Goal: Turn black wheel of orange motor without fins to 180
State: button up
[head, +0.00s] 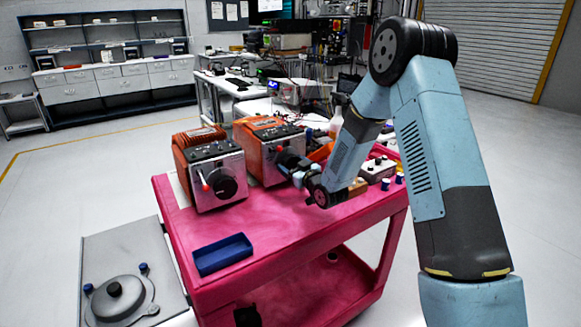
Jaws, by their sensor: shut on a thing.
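Two orange motors with silver front faces stand on the pink cart. The left motor (208,166) has a ribbed, finned top and a black wheel (227,187) on its face, with a red-tipped lever beside it. The right motor (262,132) has a smoother orange top without fins. My gripper (291,162) is at the front face of this right motor, shut on its black wheel (286,156). The wheel is mostly hidden by the gripper, and its angle and any scale marks cannot be read.
An empty blue tray (222,254) lies at the front left of the pink cart (290,232). A pale box with black knobs (376,169) and small blue-capped items stand on the right. A grey unit with a round lid (118,298) is at lower left.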

jog(key=n, duration=0.4)
jog(key=shift+s+a, duration=0.1)
jog(key=shift+s+f+n, duration=0.1)
jog(key=shift+f+n, duration=0.05)
jog(key=shift+n, duration=1.35)
jog(key=shift+a, duration=0.1)
jog(key=o, duration=0.8)
jog(key=shift+o, duration=1)
jog(key=v, duration=1.4)
